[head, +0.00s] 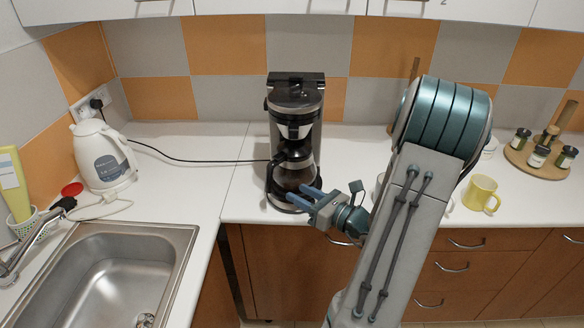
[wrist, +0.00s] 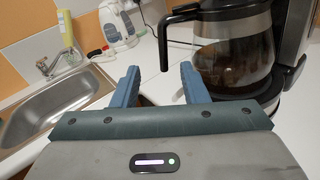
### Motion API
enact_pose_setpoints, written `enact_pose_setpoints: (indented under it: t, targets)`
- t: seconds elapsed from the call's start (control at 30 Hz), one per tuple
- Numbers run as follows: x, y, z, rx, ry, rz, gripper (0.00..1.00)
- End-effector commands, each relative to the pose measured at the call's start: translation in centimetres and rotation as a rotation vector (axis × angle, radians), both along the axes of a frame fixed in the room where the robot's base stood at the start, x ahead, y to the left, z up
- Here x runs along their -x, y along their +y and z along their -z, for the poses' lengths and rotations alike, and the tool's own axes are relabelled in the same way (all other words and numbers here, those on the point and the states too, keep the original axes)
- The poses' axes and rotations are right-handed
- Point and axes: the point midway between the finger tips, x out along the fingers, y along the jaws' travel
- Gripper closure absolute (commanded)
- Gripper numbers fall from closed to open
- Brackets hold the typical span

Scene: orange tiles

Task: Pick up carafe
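The glass carafe (head: 293,172) with a black handle and dark coffee inside sits on the base of the black coffee maker (head: 296,105) on the counter. In the wrist view the carafe (wrist: 235,55) is at the upper right, and its black handle (wrist: 172,30) reaches to the left. My gripper (head: 302,198) is at the front of the coffee maker, low by the carafe. In the wrist view my gripper (wrist: 157,82) has its two blue fingers apart with nothing between them. The right finger is close to the carafe's lower side; I cannot tell whether they touch.
A sink (head: 120,275) is at the lower left. A yellow mug (head: 481,193) and a round spice tray (head: 542,164) are on the right. The counter left of the coffee maker is mostly clear.

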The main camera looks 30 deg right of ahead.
Motion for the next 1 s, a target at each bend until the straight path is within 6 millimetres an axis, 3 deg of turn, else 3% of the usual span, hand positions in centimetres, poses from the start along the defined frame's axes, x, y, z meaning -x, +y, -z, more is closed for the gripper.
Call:
enact_pose_setpoints:
  t: [0.1, 0.5, 0.77, 1.0]
  targets:
    - [-0.7, -0.6, 0.1, -0.026, -0.004, 0.034, 0.60]
    - [-7.3, 1.6, 0.1, -0.025, -0.004, 0.034, 0.60]
    - [-8.9, 2.4, 0.4, -0.025, -0.002, 0.033, 0.60]
    - [-11.8, 3.9, 0.9, -0.023, -0.004, 0.033, 0.60]
